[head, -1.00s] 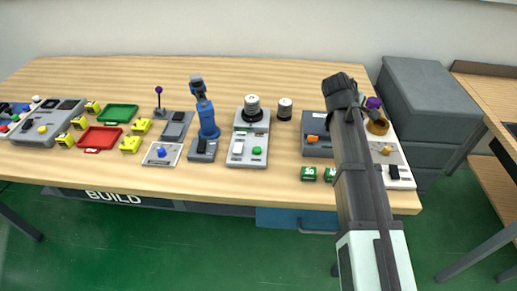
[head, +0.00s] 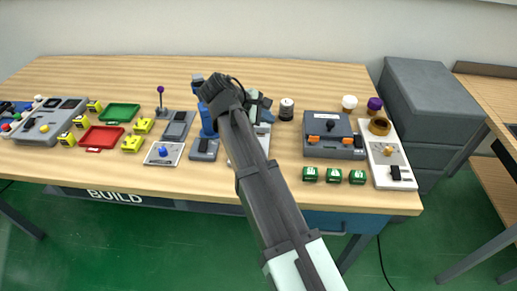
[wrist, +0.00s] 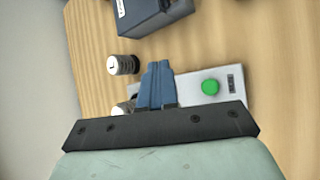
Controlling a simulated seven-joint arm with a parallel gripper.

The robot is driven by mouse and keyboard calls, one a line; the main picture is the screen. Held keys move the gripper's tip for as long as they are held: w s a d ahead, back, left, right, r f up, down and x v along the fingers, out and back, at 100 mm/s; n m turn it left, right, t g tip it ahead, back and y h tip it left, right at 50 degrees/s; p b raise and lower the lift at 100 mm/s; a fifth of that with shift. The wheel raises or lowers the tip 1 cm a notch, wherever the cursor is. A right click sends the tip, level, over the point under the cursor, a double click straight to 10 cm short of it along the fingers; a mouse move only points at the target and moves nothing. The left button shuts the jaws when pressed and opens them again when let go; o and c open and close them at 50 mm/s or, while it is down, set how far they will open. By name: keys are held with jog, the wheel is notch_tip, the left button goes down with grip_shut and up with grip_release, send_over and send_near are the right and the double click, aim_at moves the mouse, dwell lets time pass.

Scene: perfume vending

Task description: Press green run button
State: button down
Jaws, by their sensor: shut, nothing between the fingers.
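The green run button (wrist: 210,87) is a round green cap on a light grey station panel (wrist: 195,79) in the wrist view. In the head view my arm hides the button, and only a bit of the panel shows. My gripper (wrist: 158,66) is shut and empty. Its blue fingers are over the panel, to the left of the button in the wrist view and apart from it. A white-topped cylinder (wrist: 122,107) of the station is partly hidden by my gripper.
A capped jar (head: 286,109) stands to the right of the station; it also shows in the wrist view (wrist: 122,65). A dark grey box (head: 333,135) and green cubes (head: 334,176) are farther right.

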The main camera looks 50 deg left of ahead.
jog(key=shift+s+a+r+n, duration=0.15)
jog(key=shift+s+a, duration=0.15)
jog(key=shift+s, duration=0.5)
jog(key=shift+s+a+r+n, duration=0.15)
jog(key=shift+s+a, duration=0.15)
jog(key=shift+s, duration=0.5)
jog(key=shift+f, duration=0.25)
jog(key=shift+f, duration=4.3)
jog(key=shift+f, duration=0.15)
jog(key=shift+f, duration=0.25)
